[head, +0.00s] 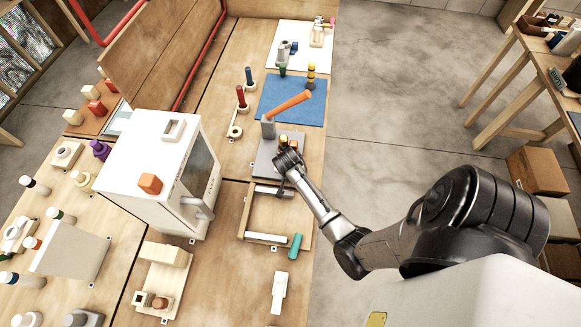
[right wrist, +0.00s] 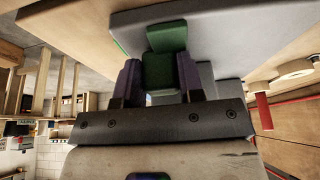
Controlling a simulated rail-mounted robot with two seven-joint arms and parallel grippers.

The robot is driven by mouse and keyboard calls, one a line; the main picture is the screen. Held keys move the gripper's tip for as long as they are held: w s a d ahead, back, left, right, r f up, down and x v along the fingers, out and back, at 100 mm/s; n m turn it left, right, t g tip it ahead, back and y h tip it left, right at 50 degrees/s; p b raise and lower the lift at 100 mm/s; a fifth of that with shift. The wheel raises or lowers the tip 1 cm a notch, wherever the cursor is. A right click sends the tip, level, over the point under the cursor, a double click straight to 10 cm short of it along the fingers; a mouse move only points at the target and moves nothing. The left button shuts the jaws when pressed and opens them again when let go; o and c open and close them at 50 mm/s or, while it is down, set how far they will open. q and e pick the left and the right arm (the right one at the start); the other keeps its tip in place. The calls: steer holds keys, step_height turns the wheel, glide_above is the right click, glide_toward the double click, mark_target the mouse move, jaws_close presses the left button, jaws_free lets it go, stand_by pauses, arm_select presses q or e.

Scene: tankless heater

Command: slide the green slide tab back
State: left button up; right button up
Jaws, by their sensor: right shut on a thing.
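In the right wrist view the green slide tab (right wrist: 167,38) stands out from a grey plate (right wrist: 225,30). A green block of it sits between the two dark fingers of my right gripper (right wrist: 159,76), which is shut on it. In the head view my right gripper (head: 287,163) is at the grey fixture (head: 265,157) on the wooden bench, and it hides the tab there. My left gripper is in neither view.
An orange-handled lever (head: 288,105) rises just behind the fixture. A blue mat (head: 290,100) with pegs lies beyond it. A wooden frame (head: 246,212) and a green cylinder (head: 295,246) are in front. A white box (head: 150,160) stands left. Open floor lies right of the bench.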

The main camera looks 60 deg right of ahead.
steer(key=shift+s+a+r+p, duration=0.15)
steer(key=shift+a+r+p, duration=0.05)
steer(key=shift+a+p, duration=0.25)
steer(key=shift+s+a+p, duration=0.2)
steer(key=shift+a+p, duration=0.15)
steer(key=shift+a, duration=0.15)
steer(key=shift+s+a+p, duration=0.15)
steer(key=shift+a+p, duration=0.15)
steer(key=shift+a, duration=0.2)
steer(key=shift+a+f, duration=0.1)
steer(key=shift+f, duration=0.05)
steer(key=o, duration=0.9)
steer(key=shift+f, duration=0.1)
steer(key=shift+o, duration=0.2)
